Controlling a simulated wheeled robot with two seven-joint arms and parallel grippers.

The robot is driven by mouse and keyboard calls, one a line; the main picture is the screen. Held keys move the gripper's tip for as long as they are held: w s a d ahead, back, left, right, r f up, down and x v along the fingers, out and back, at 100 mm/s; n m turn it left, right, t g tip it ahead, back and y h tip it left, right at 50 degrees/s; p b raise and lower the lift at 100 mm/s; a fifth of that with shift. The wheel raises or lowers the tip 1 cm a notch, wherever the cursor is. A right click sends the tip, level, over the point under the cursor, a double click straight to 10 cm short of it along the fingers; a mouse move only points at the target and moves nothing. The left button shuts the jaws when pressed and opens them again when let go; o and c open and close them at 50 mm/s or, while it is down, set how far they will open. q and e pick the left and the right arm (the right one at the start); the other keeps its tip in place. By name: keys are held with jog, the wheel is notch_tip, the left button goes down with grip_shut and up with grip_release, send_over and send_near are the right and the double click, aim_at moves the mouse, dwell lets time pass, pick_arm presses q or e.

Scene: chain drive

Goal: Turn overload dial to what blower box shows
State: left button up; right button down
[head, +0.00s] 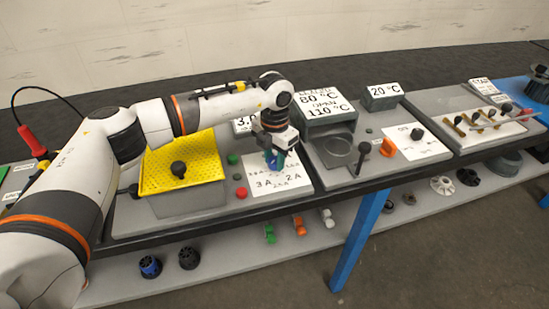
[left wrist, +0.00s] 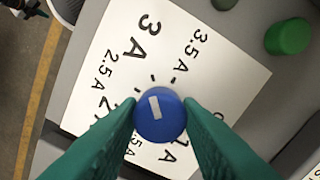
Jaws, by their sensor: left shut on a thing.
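The overload dial is a round blue knob (left wrist: 160,116) with a white mark on a white card (left wrist: 215,70) printed with amp values, among them 3 A, 2.5 A and 3.5 A. The mark sits toward the upper left of the knob and points roughly at the tick nearest 3 A. My left gripper (head: 275,160) is shut on the knob; its green fingers (left wrist: 160,125) flank it in the left wrist view. A white sign (head: 241,125) starting with 3 is partly hidden behind my arm. I cannot tell which box is the blower box. My right gripper is not in view.
A yellow perforated box (head: 207,158) with a black knob stands left of the card. Green (head: 232,159) and red (head: 241,192) buttons sit between them. A grey box (head: 325,108) marked 80 °C and 110 °C is at the right. Loose parts lie on the lower shelf (head: 220,262).

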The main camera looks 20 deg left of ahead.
aim_at(274, 159)
pick_arm(q)
jog(key=o, duration=1)
jog(key=shift+c, duration=0.2)
notch_tip(274, 159, up, 12)
jog(key=b, duration=0.2)
